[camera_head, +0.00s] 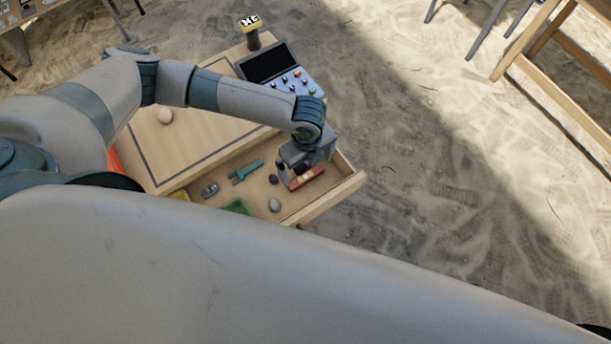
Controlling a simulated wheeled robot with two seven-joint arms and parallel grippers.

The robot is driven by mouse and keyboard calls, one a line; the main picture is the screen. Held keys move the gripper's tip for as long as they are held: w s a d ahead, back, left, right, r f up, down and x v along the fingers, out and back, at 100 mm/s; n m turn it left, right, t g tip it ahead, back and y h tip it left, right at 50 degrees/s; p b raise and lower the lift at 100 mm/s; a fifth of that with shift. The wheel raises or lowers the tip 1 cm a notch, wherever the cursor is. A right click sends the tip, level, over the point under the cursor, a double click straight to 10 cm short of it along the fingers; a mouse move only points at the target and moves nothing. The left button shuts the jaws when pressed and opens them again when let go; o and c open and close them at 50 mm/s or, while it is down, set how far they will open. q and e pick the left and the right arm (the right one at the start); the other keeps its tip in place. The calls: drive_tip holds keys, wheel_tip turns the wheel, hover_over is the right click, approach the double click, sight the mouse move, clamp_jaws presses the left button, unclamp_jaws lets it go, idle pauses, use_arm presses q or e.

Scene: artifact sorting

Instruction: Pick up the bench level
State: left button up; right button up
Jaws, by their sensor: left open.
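The bench level (306,178) appears as a short red bar with a pale yellowish middle. It lies in the open drawer (335,197), near the drawer's right end. My left gripper (298,177) reaches down over the drawer from above, its open fingers at the bench level and partly covering it. I cannot tell whether the fingers touch it. My right gripper is not in view.
The drawer also holds a teal tool (246,171), a grey metal piece (210,190), a grey stone (275,205) and a green tray (237,206). Sandy floor lies right.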

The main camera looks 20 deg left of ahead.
sight(305, 175)
use_arm(q)
drive_tip(key=shift+f, duration=0.65)
drive_tip(key=shift+a+f, duration=0.15)
drive_tip(key=shift+f, duration=0.25)
drive_tip(key=f, duration=0.4)
drive_tip(key=shift+w+a+f+p, duration=0.15)
drive_tip(key=shift+w+a+p, duration=0.1)
drive_tip(key=shift+p, duration=0.05)
drive_tip(key=shift+c, duration=0.6)
drive_tip(key=c, duration=0.6)
